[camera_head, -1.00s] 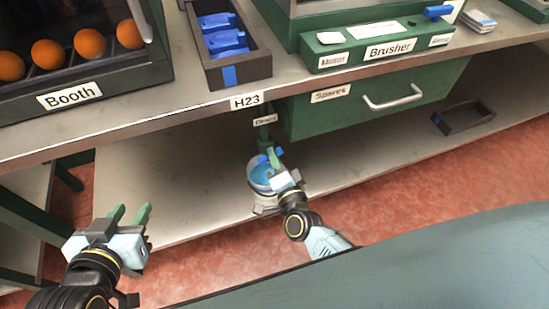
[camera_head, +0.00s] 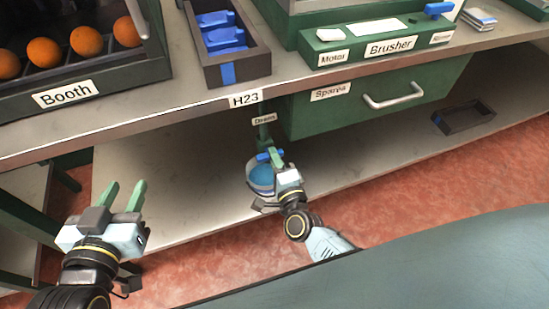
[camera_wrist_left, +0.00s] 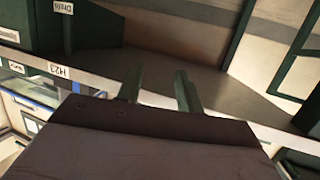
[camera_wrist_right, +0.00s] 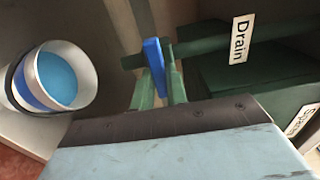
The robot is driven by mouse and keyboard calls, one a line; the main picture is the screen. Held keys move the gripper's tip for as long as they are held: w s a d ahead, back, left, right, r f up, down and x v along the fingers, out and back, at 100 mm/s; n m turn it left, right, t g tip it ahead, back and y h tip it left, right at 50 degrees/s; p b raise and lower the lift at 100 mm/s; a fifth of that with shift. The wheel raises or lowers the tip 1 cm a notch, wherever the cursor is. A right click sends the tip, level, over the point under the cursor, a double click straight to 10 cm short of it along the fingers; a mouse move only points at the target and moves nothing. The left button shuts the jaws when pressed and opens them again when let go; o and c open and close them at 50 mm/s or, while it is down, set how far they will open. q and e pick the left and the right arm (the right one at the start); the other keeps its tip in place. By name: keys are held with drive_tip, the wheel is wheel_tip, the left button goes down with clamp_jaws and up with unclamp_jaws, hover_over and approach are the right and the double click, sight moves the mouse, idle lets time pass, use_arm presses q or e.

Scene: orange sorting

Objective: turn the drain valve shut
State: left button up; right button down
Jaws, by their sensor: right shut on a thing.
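The drain valve has a blue handle (camera_wrist_right: 154,58) on a green pipe (camera_wrist_right: 210,45) beside a white "Drain" label (camera_wrist_right: 239,40). In the head view the blue handle (camera_head: 264,156) shows below the label, partly hidden by my gripper. My right gripper (camera_head: 276,158) is at the handle. In the right wrist view its green fingers (camera_wrist_right: 158,85) are closed on both sides of the blue handle. My left gripper (camera_head: 124,196) is open and empty, left of the valve, with its two fingers apart; they also show in the left wrist view (camera_wrist_left: 157,90).
A white bucket (camera_wrist_right: 87,78) with blue contents stands on the lower shelf under the pipe. The "Spares" drawer (camera_head: 312,117) is to the right of the pipe. The bench edge (camera_head: 150,130) runs above. A dark tray (camera_head: 463,117) sits at the right; much of the lower shelf is bare.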

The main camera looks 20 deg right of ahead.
drive_tip(key=c, duration=1.4)
unclamp_jaws()
